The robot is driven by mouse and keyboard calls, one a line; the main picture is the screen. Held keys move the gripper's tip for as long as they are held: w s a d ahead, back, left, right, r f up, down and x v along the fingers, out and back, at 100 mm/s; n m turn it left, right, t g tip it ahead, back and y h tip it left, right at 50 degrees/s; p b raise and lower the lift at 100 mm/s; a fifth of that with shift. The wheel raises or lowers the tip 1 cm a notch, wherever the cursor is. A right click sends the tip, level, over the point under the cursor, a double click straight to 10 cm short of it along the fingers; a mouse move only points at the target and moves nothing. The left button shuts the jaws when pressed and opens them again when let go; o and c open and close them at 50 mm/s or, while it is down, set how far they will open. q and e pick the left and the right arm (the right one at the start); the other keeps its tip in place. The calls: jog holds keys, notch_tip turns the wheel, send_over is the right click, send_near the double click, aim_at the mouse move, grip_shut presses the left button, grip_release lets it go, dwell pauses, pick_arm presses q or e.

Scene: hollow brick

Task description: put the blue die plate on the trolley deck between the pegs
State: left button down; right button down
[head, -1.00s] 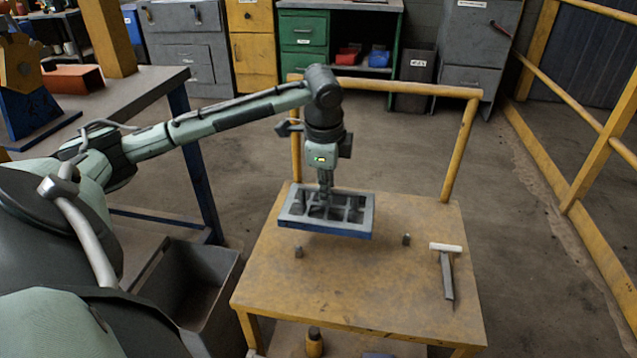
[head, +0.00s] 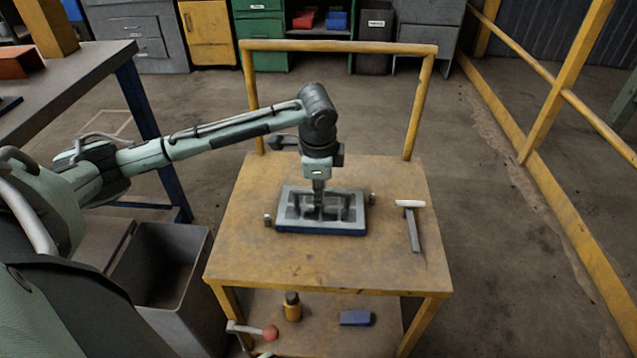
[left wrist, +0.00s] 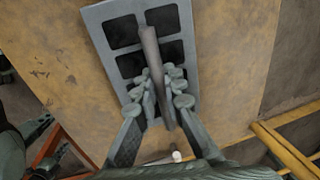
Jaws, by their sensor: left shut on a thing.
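The blue die plate (head: 322,228) has a grey top with square openings and blue sides. It is over the yellow trolley deck (head: 290,265), between the left peg (head: 268,220) and the right peg (head: 372,198). It looks level and very low; I cannot tell whether it touches the deck. In the left wrist view the plate (left wrist: 100,30) shows its dark openings and a raised bar. My left gripper (head: 319,207) is above the plate's middle, shut on that bar; its fingers (left wrist: 163,85) also show in the left wrist view. My right gripper is out of view.
A hammer (head: 411,228) lies on the deck's right side. The trolley's yellow handle rail (head: 340,47) rises at the back. A grey bin (head: 160,270) stands left of the trolley. The lower shelf holds a bottle (head: 292,307) and a blue block (head: 355,318). The deck's front is clear.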

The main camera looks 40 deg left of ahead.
aim_at(318, 215)
pick_arm(q)
jog(key=c, duration=2.1)
grip_release()
jog(key=o, duration=0.5)
notch_tip(318, 215, up, 12)
jog(key=s+d, duration=0.1)
jog(key=s, duration=0.1)
jog(key=shift+d, duration=0.15)
